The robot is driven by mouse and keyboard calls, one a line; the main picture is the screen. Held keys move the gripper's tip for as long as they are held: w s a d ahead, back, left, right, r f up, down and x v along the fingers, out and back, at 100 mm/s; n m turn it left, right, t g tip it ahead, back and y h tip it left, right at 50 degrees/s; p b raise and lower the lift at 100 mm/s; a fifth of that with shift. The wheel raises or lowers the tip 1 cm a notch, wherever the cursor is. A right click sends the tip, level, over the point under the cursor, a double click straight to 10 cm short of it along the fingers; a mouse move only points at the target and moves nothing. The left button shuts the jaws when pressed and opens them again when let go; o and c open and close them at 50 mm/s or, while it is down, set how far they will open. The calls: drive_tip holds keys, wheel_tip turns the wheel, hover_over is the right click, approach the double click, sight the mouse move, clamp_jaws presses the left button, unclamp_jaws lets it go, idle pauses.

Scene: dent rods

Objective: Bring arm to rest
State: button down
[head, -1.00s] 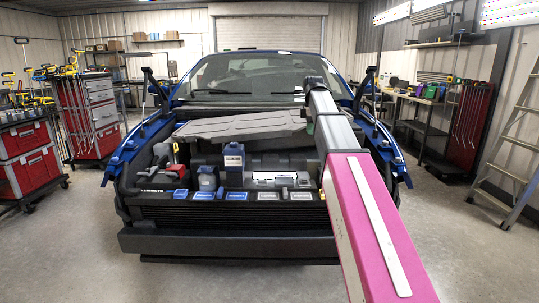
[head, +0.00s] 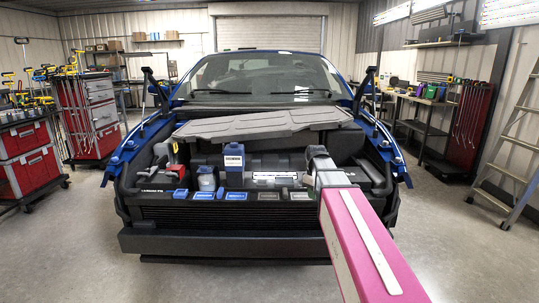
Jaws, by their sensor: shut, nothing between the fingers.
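My arm (head: 365,240) reaches in from the lower right of the head view, with a pink link and a shorter grey section (head: 330,178) beyond it. Its dark far end (head: 318,154) is over the right part of the open engine bay of a blue car. I cannot make out my gripper or its fingers; they are hidden beyond or below the arm's end.
The engine bay holds a dark cover (head: 260,124), a blue-capped container (head: 234,158), a smaller bottle (head: 207,180) and a red part (head: 180,172). The front bumper (head: 220,241) is close. Red tool carts (head: 30,170) stand left, a ladder (head: 510,150) right. Floor between is clear.

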drive_tip(key=s+d+f+m, duration=0.1)
drive_tip(key=s+f+m, duration=0.8)
drive_tip(key=s+f, duration=0.9)
wheel_tip(320, 180, down, 3)
drive_tip(key=shift+m, duration=0.4)
